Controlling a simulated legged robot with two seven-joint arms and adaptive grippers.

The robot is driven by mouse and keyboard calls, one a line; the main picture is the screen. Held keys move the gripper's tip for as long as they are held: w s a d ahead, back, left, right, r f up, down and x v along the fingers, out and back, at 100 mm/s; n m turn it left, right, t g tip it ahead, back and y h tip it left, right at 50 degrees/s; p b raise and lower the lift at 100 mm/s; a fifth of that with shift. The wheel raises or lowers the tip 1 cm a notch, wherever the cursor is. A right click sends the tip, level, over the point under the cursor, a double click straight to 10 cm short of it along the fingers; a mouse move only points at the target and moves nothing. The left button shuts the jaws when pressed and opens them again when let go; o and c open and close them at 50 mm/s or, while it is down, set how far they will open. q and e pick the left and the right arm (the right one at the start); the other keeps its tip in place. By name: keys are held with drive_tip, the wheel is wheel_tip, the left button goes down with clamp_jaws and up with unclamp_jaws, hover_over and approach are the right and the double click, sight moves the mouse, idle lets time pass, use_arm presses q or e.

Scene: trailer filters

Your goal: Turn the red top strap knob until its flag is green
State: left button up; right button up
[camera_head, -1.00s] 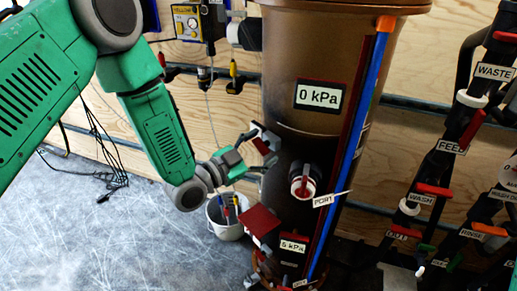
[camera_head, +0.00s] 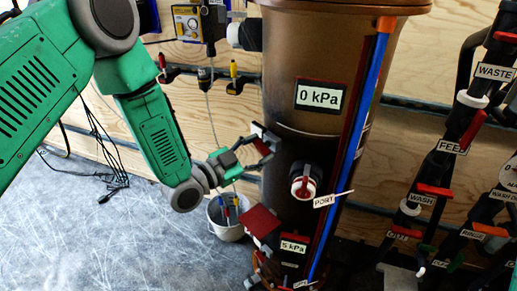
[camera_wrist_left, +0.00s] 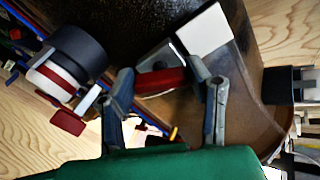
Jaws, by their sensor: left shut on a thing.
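My left gripper (camera_head: 265,148) is at the left side of the brown tank (camera_head: 290,60), beside the upper strap hardware. In the left wrist view its two fingers (camera_wrist_left: 165,85) straddle the red top strap knob (camera_wrist_left: 160,80) and are shut on it. A white plate (camera_wrist_left: 205,32) stands just beyond the knob; I cannot tell if it is the flag's back. A dark red square plate (camera_head: 261,221) sticks out lower on the tank. My right gripper is not in view.
A port with a red handle (camera_head: 303,181) and a blue vertical strip (camera_head: 352,150) are on the tank front. Labelled pipes with valves (camera_head: 440,165) stand at the right. A white bucket (camera_head: 227,222) is on the floor below the gripper. The floor at left is mostly clear.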

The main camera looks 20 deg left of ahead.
use_arm(q)
drive_tip(key=shift+a+n, duration=0.1)
drive_tip(key=shift+n, duration=0.2)
drive_tip(key=shift+w+r+n+p, duration=0.15)
drive_tip(key=shift+n+p, duration=0.4)
drive_tip(key=shift+n, duration=1.85)
drive_tip(key=shift+r, duration=0.1)
drive_tip(key=o, duration=1.2)
drive_tip(key=shift+c, duration=0.2)
